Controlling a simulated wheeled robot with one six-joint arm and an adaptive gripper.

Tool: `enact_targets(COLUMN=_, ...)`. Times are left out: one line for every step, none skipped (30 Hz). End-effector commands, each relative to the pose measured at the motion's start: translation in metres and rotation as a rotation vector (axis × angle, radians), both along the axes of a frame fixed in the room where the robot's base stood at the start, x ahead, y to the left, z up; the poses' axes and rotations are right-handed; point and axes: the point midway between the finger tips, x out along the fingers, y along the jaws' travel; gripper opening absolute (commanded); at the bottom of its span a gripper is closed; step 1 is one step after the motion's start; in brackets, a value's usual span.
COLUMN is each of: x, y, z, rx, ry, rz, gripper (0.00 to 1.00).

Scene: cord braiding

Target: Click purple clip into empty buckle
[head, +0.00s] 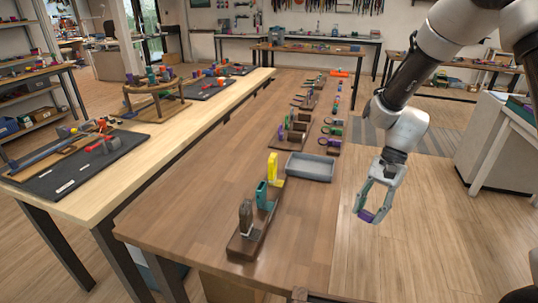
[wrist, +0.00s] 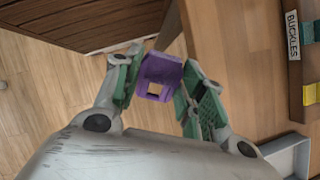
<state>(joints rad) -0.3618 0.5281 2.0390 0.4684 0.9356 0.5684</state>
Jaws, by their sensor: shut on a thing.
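My gripper (head: 370,205) has green finger pads and is shut on the purple clip (head: 366,216), beyond the right edge of the long brown table and over the floor. In the wrist view the purple clip (wrist: 160,70) sits between the pads, with a square opening facing the camera. A wooden buckle rack (head: 245,240) on the table carries a dark grey-brown piece (head: 246,217), a teal piece (head: 263,196) and a yellow piece (head: 273,170), all upright. I cannot tell which buckle is empty. The rack is well left of my gripper, apart from it.
A grey tray (head: 310,168) lies on the table behind the rack, near the right edge; its rim also shows in the wrist view (wrist: 285,148). Rows of small coloured parts stand farther back. A "BUCKLES" label (wrist: 293,35) is on the rack. The table's front left is clear.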

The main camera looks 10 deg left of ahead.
Motion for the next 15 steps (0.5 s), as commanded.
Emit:
enact_targets(x=-0.01, y=0.02, z=0.002, rx=0.038, ry=0.06, rz=-0.066, gripper=0.29)
enact_targets(x=-0.016, y=0.033, z=0.004, rx=0.066, ry=0.097, rz=-0.111, gripper=0.29)
enact_targets(x=-0.023, y=0.05, z=0.008, rx=0.107, ry=0.147, rz=-0.171, gripper=0.29)
enact_targets(x=-0.027, y=0.063, z=0.012, rx=0.14, ry=0.184, rz=-0.217, gripper=0.29)
enact_targets(x=-0.032, y=0.076, z=0.015, rx=0.175, ry=0.219, rz=-0.261, gripper=0.29)
enact_targets(x=-0.037, y=0.092, z=0.02, rx=0.224, ry=0.263, rz=-0.318, gripper=0.29)
enact_targets(x=-0.04, y=0.104, z=0.025, rx=0.261, ry=0.293, rz=-0.359, gripper=0.29)
enact_targets(x=-0.042, y=0.115, z=0.029, rx=0.3, ry=0.322, rz=-0.398, gripper=0.29)
enact_targets(x=-0.045, y=0.13, z=0.035, rx=0.351, ry=0.359, rz=-0.45, gripper=0.29)
enact_targets(x=-0.046, y=0.141, z=0.04, rx=0.391, ry=0.382, rz=-0.488, gripper=0.29)
enact_targets(x=-0.047, y=0.152, z=0.045, rx=0.431, ry=0.405, rz=-0.525, gripper=0.29)
enact_targets(x=-0.047, y=0.166, z=0.051, rx=0.485, ry=0.432, rz=-0.572, gripper=0.29)
enact_targets(x=-0.047, y=0.176, z=0.057, rx=0.526, ry=0.451, rz=-0.606, gripper=0.29)
enact_targets(x=-0.046, y=0.186, z=0.062, rx=0.567, ry=0.465, rz=-0.639, gripper=0.29)
enact_targets(x=-0.045, y=0.199, z=0.07, rx=0.622, ry=0.485, rz=-0.683, gripper=0.29)
